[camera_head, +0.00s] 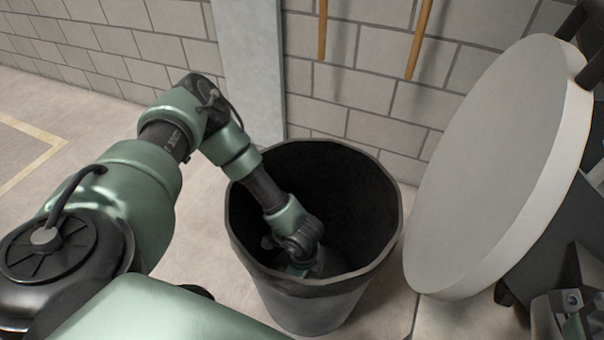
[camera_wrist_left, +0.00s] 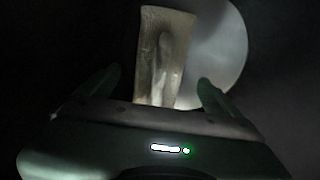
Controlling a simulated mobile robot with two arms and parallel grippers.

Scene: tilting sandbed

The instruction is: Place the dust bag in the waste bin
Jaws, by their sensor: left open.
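The waste bin (camera_head: 318,296) is a dark, round, open-topped bin on the floor in the middle of the head view. My left arm reaches down into it, and my left gripper is low inside, its fingers hidden in the head view. In the left wrist view my left gripper (camera_wrist_left: 158,88) is open, with a finger on each side. The dust bag (camera_wrist_left: 165,50), a pale beige rectangular pouch, shows between and beyond the fingers, apart from both. It is inside the dark bin; whether it rests on the bottom is unclear. Part of my right gripper shows at the lower right.
A large pale disc (camera_head: 490,170) on a dark stand is tilted close to the bin's right. Two wooden handles (camera_head: 420,40) hang on the grey block wall behind. A pale round patch (camera_wrist_left: 218,45) lies beside the bag in the wrist view. Floor at left is clear.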

